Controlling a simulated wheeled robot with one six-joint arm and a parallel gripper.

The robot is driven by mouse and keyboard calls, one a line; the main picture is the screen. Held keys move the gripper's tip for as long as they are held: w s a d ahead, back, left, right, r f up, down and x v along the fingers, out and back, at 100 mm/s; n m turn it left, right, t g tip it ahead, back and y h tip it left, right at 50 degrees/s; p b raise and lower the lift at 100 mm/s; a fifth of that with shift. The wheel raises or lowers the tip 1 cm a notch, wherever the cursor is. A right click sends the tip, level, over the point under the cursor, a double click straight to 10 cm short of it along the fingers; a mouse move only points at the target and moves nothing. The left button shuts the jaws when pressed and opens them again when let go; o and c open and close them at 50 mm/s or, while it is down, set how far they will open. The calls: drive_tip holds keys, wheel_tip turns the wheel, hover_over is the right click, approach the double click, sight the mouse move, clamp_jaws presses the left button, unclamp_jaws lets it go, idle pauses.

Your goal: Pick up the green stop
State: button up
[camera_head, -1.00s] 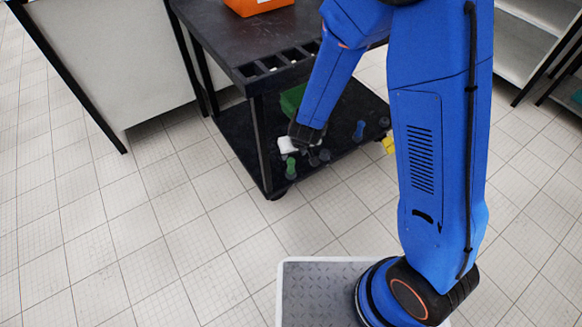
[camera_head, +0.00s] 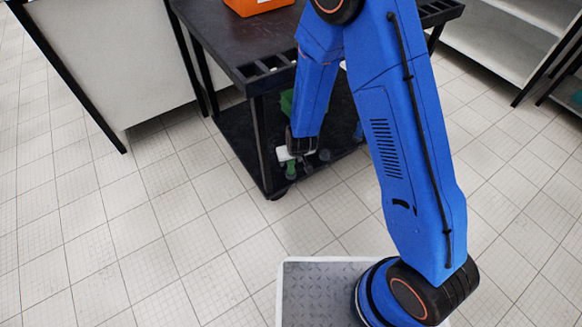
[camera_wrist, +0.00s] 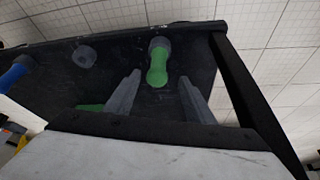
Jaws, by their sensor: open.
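The green stop (camera_wrist: 157,64) has a green body and a grey end. In the wrist view it lies on the dark lower shelf, in line with the gap between my fingertips; I cannot tell how far beyond them it is. My gripper (camera_wrist: 160,78) is open and empty, one grey finger on each side of that gap. In the head view my gripper (camera_head: 298,155) is low over the cart's lower shelf, and the green stop (camera_head: 291,169) shows just below it, near the shelf's front edge.
The black cart's post (camera_wrist: 240,85) stands to the right in the wrist view. A grey round piece (camera_wrist: 84,57) and a blue piece (camera_wrist: 12,76) lie to the left. Another green thing (camera_wrist: 90,107) is partly hidden. The cart's top (camera_head: 240,45) overhangs the shelf.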

sight(292, 162)
drive_tip(key=shift+d+x, duration=0.2)
drive_tip(key=shift+x, duration=2.4)
drive_tip(key=shift+c, duration=0.7)
drive_tip(key=c, duration=1)
